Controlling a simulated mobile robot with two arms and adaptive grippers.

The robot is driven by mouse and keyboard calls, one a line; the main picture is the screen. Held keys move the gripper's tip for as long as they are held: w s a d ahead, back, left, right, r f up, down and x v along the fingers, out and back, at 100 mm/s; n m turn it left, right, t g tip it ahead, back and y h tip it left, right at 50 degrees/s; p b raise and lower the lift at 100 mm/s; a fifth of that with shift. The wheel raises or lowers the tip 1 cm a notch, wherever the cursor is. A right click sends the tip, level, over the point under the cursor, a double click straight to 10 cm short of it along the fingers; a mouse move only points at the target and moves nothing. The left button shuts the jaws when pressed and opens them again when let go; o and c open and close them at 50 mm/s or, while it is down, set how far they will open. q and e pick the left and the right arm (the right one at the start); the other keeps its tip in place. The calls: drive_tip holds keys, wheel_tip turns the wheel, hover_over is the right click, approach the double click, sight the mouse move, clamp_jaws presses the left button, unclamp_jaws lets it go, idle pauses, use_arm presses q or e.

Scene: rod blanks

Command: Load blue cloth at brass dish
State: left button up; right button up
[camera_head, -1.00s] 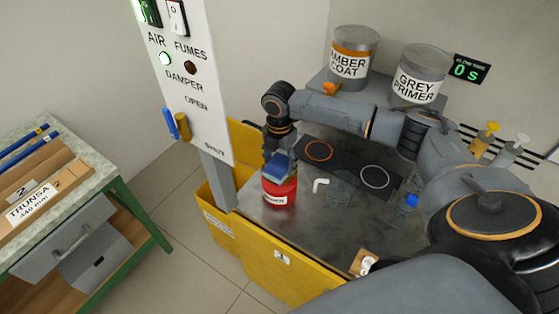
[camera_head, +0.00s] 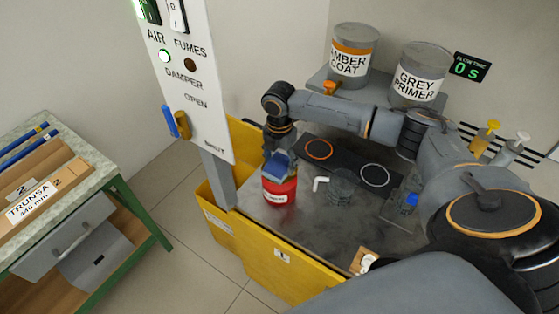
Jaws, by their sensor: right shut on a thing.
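My right gripper (camera_head: 279,152) is over the top of a red can (camera_head: 280,190) on the grey worktop. It is shut on a blue cloth (camera_head: 278,166), which sits low at the can's top and overlaps it in the picture. I cannot make out a brass dish; the cloth and gripper hide the top of the can. Whether the cloth is pressed onto the can or just above it cannot be told. My left gripper is not in view.
A white elbow (camera_head: 320,184), a clear glass (camera_head: 342,187) and a blue-capped bottle (camera_head: 409,199) stand right of the can. A dark strip with two rings (camera_head: 345,163) lies behind. The control panel (camera_head: 190,100) rises at left.

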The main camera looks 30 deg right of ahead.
sight(280, 165)
drive_tip(key=shift+f+p, duration=0.15)
drive_tip(key=shift+p, duration=0.25)
idle(1.1)
idle(0.4)
wheel_tip(280, 165, up, 7)
drive_tip(key=p, duration=0.7)
drive_tip(key=shift+p, duration=0.35)
idle(0.5)
